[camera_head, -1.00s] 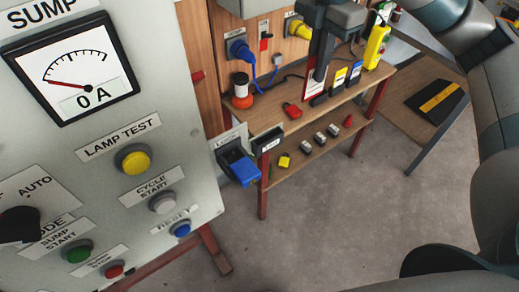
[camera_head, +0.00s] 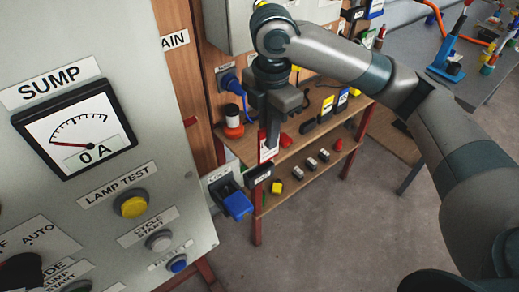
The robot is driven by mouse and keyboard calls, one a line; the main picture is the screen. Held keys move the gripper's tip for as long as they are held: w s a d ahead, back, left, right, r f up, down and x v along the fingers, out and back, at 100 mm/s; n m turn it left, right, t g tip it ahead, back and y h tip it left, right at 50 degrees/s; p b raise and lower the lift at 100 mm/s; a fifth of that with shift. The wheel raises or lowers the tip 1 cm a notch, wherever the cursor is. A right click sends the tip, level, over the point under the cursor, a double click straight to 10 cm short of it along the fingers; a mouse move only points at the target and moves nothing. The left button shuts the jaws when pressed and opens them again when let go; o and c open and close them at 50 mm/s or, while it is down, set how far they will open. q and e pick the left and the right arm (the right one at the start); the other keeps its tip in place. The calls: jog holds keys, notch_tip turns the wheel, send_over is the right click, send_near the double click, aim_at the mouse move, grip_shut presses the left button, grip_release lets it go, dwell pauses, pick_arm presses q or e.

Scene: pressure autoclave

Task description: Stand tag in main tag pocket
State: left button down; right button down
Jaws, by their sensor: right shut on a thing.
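My right gripper (camera_head: 271,137) reaches in from the right, pointing down, and is shut on a white tag with a red edge (camera_head: 266,154). The tag is upright and mostly hidden behind the finger. A small black pocket with a white label (camera_head: 258,176) sits at the shelf's left front corner. The tag's lower end is right at the pocket's top in this view; I cannot tell whether it is above, in front of or inside the pocket. My left gripper is not in view.
A blue-covered socket (camera_head: 237,205) is just left of the pocket. The grey panel with the sump meter (camera_head: 76,132) fills the left. An orange-and-white beacon (camera_head: 232,121) and several padlock-like items stand on the shelf (camera_head: 298,148). The floor in front is clear.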

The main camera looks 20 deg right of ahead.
aim_at(259, 164)
jog(key=shift+s+a+f+p, duration=0.15)
jog(key=shift+a+f, duration=0.25)
jog(key=shift+a, duration=0.25)
jog(key=shift+s+a+f+p, duration=0.15)
jog(key=shift+a+f, duration=0.25)
jog(key=shift+a, duration=0.25)
jog(key=shift+f+p, duration=0.75)
jog(key=shift+f, duration=0.8)
jog(key=shift+d+f, duration=0.1)
jog(key=shift+f, duration=0.35)
jog(key=shift+f, duration=0.1)
jog(key=c, duration=1.9)
grip_release()
jog(key=shift+c, duration=0.2)
